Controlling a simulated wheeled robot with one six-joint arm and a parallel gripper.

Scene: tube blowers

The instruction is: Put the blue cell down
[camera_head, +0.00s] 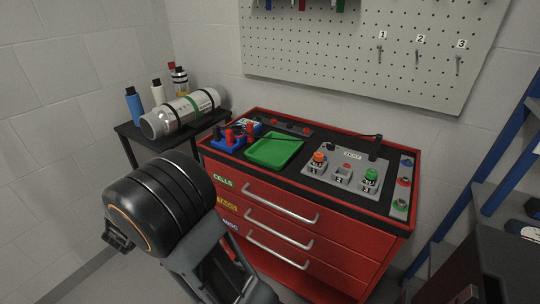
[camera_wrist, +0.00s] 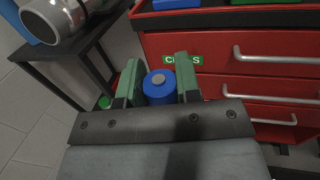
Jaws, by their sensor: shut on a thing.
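The blue cell (camera_wrist: 158,88) has a grey round top and sits between the two green fingers of my gripper (camera_wrist: 159,84) in the wrist view. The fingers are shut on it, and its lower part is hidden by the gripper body. It is held in front of the red cabinet, near the green CELLS label (camera_wrist: 183,60). In the head view my arm covers most of the gripper, and I cannot make out the blue cell there.
The red cabinet (camera_head: 300,222) carries a green tray (camera_head: 273,150), a blue rack (camera_head: 228,143) with red pieces, and a grey test station (camera_head: 350,172) with an orange cell and a green cell. A side table (camera_head: 131,131) at left holds a metal cylinder (camera_head: 180,112) and bottles.

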